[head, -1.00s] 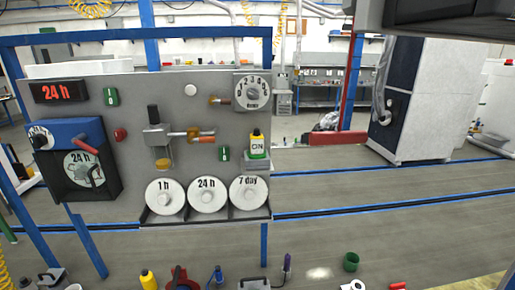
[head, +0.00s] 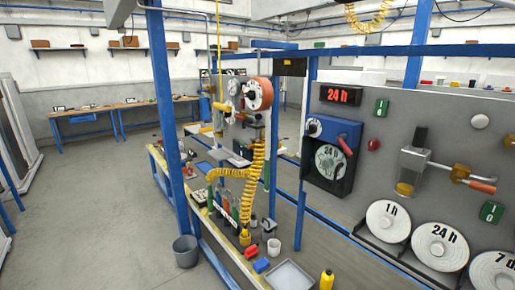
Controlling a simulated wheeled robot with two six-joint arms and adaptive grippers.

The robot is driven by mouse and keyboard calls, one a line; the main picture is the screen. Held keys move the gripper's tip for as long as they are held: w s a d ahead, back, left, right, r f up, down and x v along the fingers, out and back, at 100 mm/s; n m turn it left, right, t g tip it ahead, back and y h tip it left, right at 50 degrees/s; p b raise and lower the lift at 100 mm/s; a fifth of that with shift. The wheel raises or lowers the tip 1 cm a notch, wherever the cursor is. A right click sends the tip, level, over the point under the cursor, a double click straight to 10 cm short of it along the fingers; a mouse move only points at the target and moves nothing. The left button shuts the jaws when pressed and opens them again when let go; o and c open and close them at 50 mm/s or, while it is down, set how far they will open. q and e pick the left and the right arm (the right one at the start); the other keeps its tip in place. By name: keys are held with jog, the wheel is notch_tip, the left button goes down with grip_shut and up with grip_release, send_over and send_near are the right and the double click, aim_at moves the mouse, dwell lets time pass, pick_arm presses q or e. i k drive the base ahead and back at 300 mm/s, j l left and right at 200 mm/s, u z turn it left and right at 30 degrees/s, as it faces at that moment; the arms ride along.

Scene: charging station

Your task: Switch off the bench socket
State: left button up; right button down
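I cannot pick out a bench socket for certain. The grey panel (head: 440,120) on the right carries a small green switch (head: 380,107) near its top and another green switch (head: 492,211) lower down at the right. The marks on both are too small to read surely. A long workbench (head: 220,235) runs through the middle, with yellow coiled hoses (head: 257,165) and small tools on it. Neither of my grippers is in view.
A blue post (head: 165,120) stands in front of the bench. A grey bucket (head: 186,251) is on the floor beside it. Open floor (head: 95,210) lies at the left. A yellow bottle (head: 327,280) shows at the bottom.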

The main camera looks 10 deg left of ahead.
aim_at(491, 212)
jog(key=z, duration=1.25)
